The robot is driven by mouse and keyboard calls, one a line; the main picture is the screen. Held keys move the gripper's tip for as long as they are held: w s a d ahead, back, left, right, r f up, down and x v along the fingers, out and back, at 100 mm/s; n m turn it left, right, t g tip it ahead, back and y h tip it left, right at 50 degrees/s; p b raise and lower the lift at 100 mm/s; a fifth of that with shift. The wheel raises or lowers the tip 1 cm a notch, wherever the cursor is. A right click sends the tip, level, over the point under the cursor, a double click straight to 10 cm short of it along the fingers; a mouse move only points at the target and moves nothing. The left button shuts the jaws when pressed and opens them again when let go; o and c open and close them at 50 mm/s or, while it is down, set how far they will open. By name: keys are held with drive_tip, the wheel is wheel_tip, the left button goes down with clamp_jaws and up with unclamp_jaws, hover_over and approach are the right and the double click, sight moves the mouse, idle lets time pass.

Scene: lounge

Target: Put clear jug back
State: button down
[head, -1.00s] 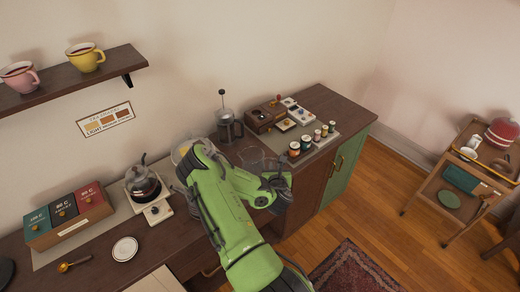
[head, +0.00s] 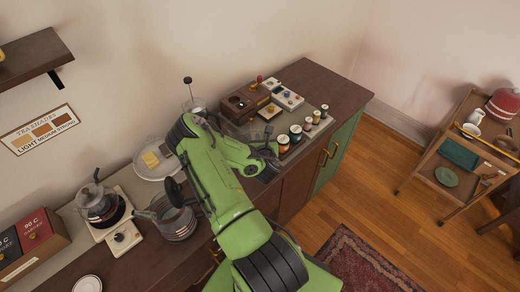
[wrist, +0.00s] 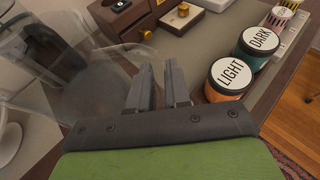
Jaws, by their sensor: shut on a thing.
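The clear jug (wrist: 100,82) shows in the wrist view as a faint see-through body left of and around my fingers. My gripper (wrist: 158,72) has its two fingers close together, shut on the jug; the exact grip point is hard to make out through the clear material. In the head view my gripper (head: 268,165) is over the front part of the counter (head: 335,88), left of the labelled jars. The jug is barely visible there, and I cannot tell whether its base touches the counter.
Jars marked LIGHT (wrist: 228,78) and DARK (wrist: 257,43) stand close right of my fingers. A French press (head: 194,104) is partly behind my arm.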

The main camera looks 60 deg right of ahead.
drive_tip(key=shift+s+a+f+b, duration=0.15)
drive_tip(key=shift+f+b, duration=0.5)
drive_tip(key=shift+f, duration=0.65)
drive_tip(key=shift+f, duration=0.15)
drive_tip(key=c, duration=1.1)
unclamp_jaws()
drive_tip(key=shift+r, duration=0.3)
drive_tip(key=p+v, duration=0.3)
drive_tip(key=v, duration=0.9)
drive_tip(key=shift+f, duration=0.1)
